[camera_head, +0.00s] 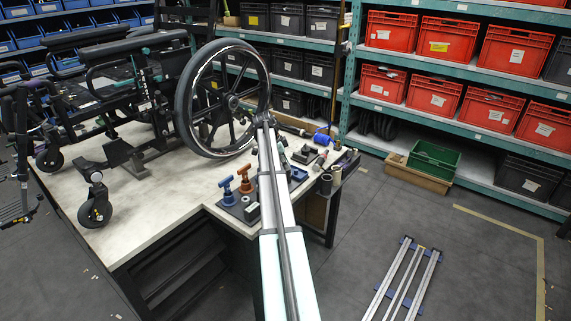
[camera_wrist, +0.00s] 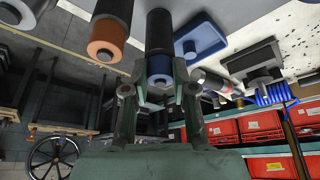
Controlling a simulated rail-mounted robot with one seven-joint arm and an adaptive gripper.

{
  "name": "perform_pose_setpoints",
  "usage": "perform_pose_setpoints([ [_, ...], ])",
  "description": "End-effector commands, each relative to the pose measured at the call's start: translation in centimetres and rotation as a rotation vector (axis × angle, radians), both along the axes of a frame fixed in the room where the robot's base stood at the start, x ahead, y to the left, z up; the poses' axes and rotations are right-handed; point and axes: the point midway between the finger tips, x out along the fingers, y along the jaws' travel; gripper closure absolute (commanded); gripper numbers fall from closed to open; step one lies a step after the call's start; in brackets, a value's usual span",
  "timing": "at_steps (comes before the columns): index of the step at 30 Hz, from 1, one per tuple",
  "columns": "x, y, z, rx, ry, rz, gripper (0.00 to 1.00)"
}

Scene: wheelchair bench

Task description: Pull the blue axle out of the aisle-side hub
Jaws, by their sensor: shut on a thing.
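In the wrist view my gripper (camera_wrist: 160,90) has its two fingers on either side of a dark cylinder with a blue end, which I take to be the blue axle (camera_wrist: 160,67). The fingers are shut on it. How far it sits in a hub cannot be told. In the head view the large wheel (camera_head: 186,106) stands upright on the wheelchair, with its dark hub (camera_head: 232,103) facing me.
A similar cylinder with an orange end (camera_wrist: 108,38) is close on the left in the wrist view. Blue (camera_head: 227,188) and orange (camera_head: 245,177) T-handles stand near the bench's front edge. A blue tray (camera_wrist: 203,38) and fixtures lie to the right. The floor right of the bench is partly clear.

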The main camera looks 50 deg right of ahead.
Motion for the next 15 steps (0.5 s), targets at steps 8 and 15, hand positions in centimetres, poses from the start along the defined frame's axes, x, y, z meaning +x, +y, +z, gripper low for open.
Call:
perform_pose_setpoints([
  [8,0.0,0.0,-0.27,0.0,0.0,0.0,0.45],
  [15,0.01,0.0,-0.26,0.0,0.0,0.0,0.45],
])
